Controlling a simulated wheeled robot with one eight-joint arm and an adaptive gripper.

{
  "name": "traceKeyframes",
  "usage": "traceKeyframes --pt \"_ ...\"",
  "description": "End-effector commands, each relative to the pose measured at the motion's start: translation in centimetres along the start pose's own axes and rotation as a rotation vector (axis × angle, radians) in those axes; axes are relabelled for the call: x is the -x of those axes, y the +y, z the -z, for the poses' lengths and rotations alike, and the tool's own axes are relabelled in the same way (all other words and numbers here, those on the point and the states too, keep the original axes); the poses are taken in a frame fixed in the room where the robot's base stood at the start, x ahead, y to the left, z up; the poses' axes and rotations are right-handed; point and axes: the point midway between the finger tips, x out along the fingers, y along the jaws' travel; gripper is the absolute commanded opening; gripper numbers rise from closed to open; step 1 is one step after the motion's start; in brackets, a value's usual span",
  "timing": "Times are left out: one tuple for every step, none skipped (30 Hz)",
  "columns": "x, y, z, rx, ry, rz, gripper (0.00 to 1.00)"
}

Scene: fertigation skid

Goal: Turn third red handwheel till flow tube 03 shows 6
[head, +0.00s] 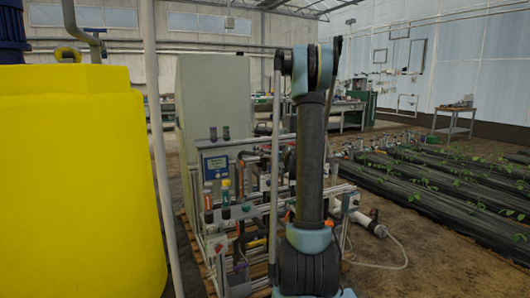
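The fertigation skid (222,146), an aluminium frame with pipes and fittings, stands ahead, left of and behind my own arm. I cannot tell whether either is a flow tube or handwheel. Small orange-red parts show beside my arm, too small to identify. The third red handwheel and flow tube 03 with its reading cannot be made out. My raised arm hides the skid's middle. My gripper is not visible.
A large yellow tank (80,185) fills the left, with a pale vertical pipe (160,150) beside it. A grey-green cabinet (212,100) stands behind the skid. A white pipe and hose (358,217) lie at right. Planted beds (450,190) extend right; bare soil is open at lower right.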

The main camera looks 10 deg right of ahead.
Motion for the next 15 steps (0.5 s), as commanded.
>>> traceKeyframes --pt "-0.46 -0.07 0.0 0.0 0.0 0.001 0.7" --pt "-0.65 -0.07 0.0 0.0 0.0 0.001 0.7" --pt "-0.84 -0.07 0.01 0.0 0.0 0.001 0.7" --pt "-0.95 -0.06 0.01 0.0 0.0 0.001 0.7" --pt "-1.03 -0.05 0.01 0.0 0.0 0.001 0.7" --pt "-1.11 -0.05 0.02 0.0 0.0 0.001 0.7" --pt "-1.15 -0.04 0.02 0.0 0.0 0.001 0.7" --pt "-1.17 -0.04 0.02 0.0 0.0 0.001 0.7" --pt "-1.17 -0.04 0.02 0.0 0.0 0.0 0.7" --pt "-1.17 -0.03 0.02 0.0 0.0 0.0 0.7" --pt "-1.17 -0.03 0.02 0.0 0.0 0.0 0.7" --pt "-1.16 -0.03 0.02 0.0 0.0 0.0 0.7" --pt "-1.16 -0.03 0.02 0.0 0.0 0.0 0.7" --pt "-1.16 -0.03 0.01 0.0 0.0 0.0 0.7" --pt "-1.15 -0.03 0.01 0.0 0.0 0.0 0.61"
